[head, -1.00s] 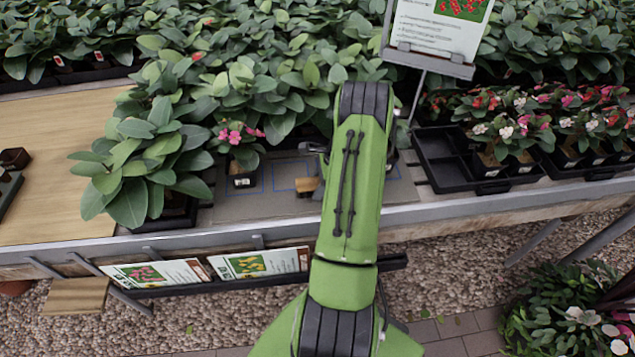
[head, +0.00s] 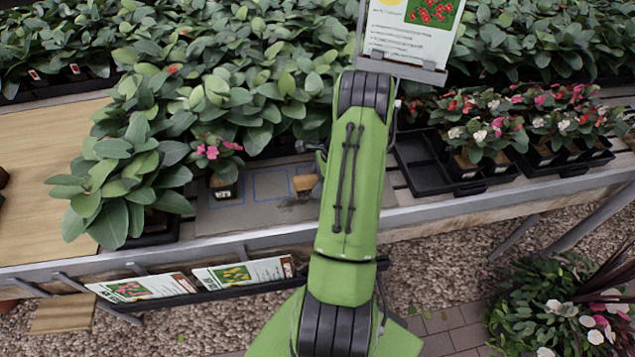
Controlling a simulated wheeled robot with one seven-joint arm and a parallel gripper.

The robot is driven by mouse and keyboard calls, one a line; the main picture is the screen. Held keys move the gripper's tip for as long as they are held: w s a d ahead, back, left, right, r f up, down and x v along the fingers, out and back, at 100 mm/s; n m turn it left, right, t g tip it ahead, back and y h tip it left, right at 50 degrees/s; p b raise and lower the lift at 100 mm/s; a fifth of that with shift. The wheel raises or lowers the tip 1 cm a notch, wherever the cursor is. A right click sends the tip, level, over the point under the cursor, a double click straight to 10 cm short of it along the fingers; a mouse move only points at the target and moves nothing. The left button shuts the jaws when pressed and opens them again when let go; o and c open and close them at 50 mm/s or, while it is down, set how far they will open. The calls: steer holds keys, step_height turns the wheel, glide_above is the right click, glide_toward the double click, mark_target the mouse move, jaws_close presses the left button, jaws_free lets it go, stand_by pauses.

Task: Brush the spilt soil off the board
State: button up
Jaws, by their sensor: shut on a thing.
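The grey board (head: 240,216) lies on the bench, with blue outlined squares on it. A small potted plant with pink flowers (head: 221,170) stands on its left part. A tan block, seemingly the brush (head: 304,183), is over the board just left of my green arm. A dark smudge of soil (head: 293,202) shows at its lower edge. My arm hides the board's right part and most of my gripper; a dark grey part (head: 309,146) sticks out at the arm's left. The brush keeps its place beside the arm as the arm moves, so it looks held; the fingertips are hidden.
Large leafy plants (head: 125,180) stand left of the board and behind it. A sign on a post (head: 410,35) rises behind my arm. A black tray (head: 430,165) with flowering pots is at the right. Printed cards (head: 240,273) hang below the bench edge.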

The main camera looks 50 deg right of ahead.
steer(key=shift+r+p, duration=1.35)
steer(key=shift+r, duration=0.6)
